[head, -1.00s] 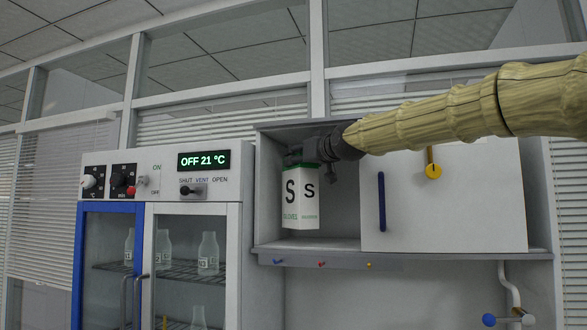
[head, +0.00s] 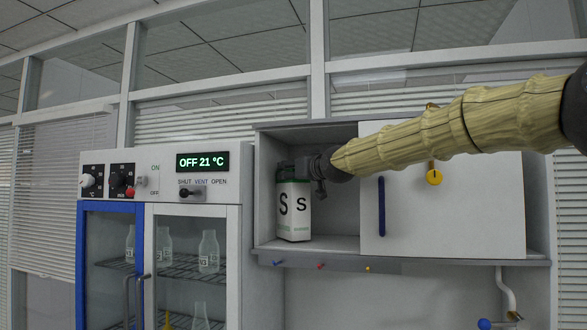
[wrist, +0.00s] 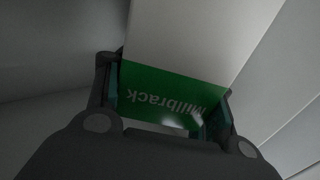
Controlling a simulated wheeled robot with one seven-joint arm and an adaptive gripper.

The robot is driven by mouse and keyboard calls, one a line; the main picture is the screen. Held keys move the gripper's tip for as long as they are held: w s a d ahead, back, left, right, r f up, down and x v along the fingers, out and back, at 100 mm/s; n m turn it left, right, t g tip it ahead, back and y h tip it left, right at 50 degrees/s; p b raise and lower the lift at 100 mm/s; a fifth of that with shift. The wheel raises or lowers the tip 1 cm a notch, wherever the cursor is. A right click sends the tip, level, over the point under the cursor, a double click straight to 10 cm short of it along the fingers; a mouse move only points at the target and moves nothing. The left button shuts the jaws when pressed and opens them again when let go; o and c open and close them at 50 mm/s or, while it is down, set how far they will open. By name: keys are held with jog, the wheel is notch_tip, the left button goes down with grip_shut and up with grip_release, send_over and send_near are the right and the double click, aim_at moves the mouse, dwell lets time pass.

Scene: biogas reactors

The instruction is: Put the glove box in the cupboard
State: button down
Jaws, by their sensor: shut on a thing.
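The glove box (head: 294,212) is white with a green band and black "S" letters. It is upright inside the open left part of the wall cupboard (head: 395,262), low near the shelf floor; whether it touches the floor is hard to tell. My gripper (head: 299,170) is shut on the upper part of the box, reaching in from the right. In the wrist view, the two fingers of my gripper (wrist: 163,100) clasp the green end of the glove box (wrist: 160,95), which reads "Millbrack" upside down.
A sliding door (head: 460,205) with a blue handle (head: 381,206) covers the cupboard's right part. Small coloured hooks (head: 321,266) line its lower edge. An incubator with glass doors (head: 222,215) and bottles stands to the left.

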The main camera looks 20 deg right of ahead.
jog(key=shift+f, duration=0.2)
jog(key=c, duration=0.5)
grip_release()
jog(key=shift+a, duration=0.15)
jog(key=shift+s+f, duration=0.1)
